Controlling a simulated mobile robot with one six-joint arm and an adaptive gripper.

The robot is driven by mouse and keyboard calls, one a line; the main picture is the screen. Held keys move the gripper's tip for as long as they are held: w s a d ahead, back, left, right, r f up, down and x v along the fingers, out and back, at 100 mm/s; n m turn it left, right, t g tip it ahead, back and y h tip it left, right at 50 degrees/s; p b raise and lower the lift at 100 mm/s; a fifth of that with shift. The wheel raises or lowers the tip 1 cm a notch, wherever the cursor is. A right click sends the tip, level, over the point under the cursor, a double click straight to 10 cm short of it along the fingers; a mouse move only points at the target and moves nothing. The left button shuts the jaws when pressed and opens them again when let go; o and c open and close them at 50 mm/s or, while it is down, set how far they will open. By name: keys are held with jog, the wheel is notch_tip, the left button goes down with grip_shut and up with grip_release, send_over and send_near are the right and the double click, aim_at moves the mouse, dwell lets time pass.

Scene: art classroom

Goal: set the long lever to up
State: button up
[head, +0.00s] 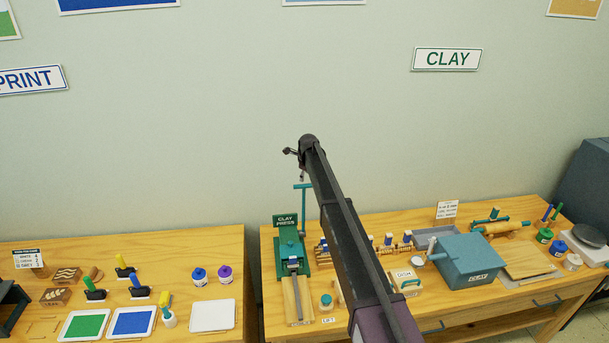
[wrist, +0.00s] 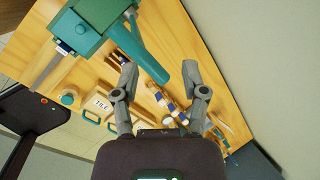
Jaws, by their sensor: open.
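The green clay press (head: 291,255) stands at the left end of the right-hand table, with a "CLAY PRESS" sign behind it. Its long teal lever (head: 304,208) rises beside it with a short crossbar at the top. In the wrist view the press (wrist: 82,28) is at the upper left, and the teal lever (wrist: 142,55) runs from it down to the right. My gripper (head: 292,152) is above the lever's top in the head view. In the wrist view my gripper (wrist: 160,70) is open, with the lever's end showing between its fingers. I cannot tell whether they touch it.
Small tools and a "TILE" block (wrist: 101,103) lie near the press. A blue-grey box (head: 466,265) stands to the right of my arm. The left table (head: 190,275) holds pads, stamps and ink jars. The wall behind is close.

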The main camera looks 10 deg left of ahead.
notch_tip(320, 180, up, 7)
jog(key=p, duration=0.6)
jog(key=shift+s+d, duration=0.25)
jog(key=shift+s, duration=0.15)
jog(key=shift+f, duration=0.1)
dwell(0.6)
jog(key=s+d+f+n+g+h+b, duration=0.1)
jog(key=s+d+f+n+b, duration=0.45)
jog(key=s+d, duration=0.6)
jog(key=s+d+f+n+g+b, duration=0.1)
jog(key=s+d+f+n+b, duration=0.45)
jog(key=s+d, duration=0.55)
jog(key=s+d+f+n+b, duration=0.3)
jog(key=s+d+f+b, duration=0.1)
jog(key=s, duration=0.6)
jog(key=s+d+f+n+g+b, duration=0.1)
jog(key=s+d+f+n+b, duration=0.2)
jog(key=s, duration=0.7)
jog(key=s+d+f+n+g+b, duration=0.1)
jog(key=s+d+f+n+b, duration=0.3)
jog(key=s, duration=0.6)
notch_tip(320, 180, down, 2)
jog(key=shift+s+d+f+h+b, duration=0.15)
jog(key=shift+d+h+b, duration=0.15)
jog(key=shift+d, duration=0.75)
